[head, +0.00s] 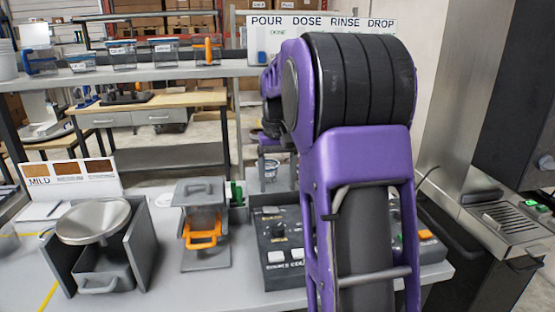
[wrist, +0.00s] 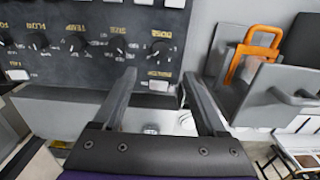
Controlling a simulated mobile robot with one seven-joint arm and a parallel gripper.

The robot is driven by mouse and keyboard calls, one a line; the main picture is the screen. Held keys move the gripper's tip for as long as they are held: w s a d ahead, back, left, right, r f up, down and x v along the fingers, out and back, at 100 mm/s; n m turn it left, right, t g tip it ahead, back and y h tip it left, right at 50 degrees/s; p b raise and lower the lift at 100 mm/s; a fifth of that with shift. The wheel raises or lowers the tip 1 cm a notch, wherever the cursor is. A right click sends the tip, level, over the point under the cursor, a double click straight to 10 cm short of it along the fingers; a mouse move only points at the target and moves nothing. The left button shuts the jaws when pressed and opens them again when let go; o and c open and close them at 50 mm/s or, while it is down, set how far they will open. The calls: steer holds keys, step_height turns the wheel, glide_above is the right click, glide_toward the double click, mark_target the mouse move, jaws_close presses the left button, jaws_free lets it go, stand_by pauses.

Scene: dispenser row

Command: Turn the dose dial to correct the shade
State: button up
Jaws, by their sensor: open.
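The dose dial (wrist: 160,48) is a dark knob with a pale pointer mark on the black control panel (wrist: 95,70), near a label that seems to read DOSE. In the head view the panel (head: 268,222) stands on the bench, partly behind my arm, and what looks like the same dial (head: 280,232) is at its left end. My gripper (wrist: 159,75) is open and empty, its fingers pointing at the panel and apart from the dial, which lies beyond the gap between them. In the head view my purple arm hides the gripper. A shade card (head: 70,178) with brown swatches and the word MILD stands at left.
Left of the panel stands a grey dispenser with an orange handle (head: 202,236); the handle also shows in the wrist view (wrist: 254,48). Further left is a grey holder with a round metal plate (head: 94,220). A steel machine (head: 505,222) stands at right. A shelf (head: 150,76) crosses behind.

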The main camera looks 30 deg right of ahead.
step_height(320, 180, up, 5)
steer(key=shift+p, duration=0.3)
stand_by(0.4)
